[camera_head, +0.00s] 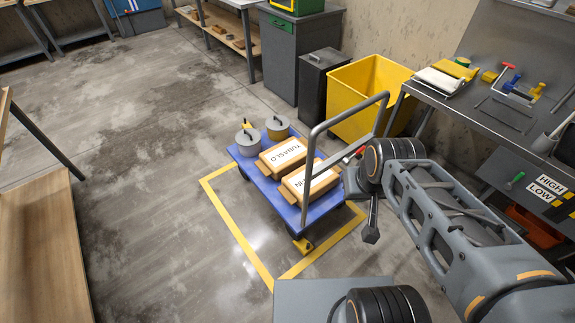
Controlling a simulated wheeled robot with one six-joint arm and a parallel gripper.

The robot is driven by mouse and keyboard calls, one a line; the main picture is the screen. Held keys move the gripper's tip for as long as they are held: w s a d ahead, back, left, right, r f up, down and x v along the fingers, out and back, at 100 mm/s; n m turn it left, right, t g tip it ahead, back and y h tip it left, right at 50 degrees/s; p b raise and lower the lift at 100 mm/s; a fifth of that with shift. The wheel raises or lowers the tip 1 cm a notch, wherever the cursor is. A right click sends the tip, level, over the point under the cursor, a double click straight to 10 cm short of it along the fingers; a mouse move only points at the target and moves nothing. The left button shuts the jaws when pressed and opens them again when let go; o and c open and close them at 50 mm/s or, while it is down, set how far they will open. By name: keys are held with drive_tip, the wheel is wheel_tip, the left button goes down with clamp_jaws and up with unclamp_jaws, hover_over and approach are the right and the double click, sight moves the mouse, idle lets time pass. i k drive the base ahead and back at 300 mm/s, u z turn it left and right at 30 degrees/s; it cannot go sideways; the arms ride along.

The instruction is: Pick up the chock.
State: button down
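A small yellow piece (303,244), which looks like a chock, sits on the floor at the near corner of the blue cart (319,212), by its wheel. Another small yellow piece (248,123) shows behind the cart's far end; I cannot tell whether it is a chock too. My gripper (371,236) hangs down from my arm, right of the cart and apart from the near yellow piece. Only a dark, narrow end of it shows, so I cannot see whether its fingers are open or hold anything.
A yellow bin (365,95) and a tool bench (480,105) stand behind.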

sight(246, 125)
drive_tip(key=u, duration=1.25)
drive_tip(key=i, duration=8.3)
drive_tip(key=z, duration=2.55)
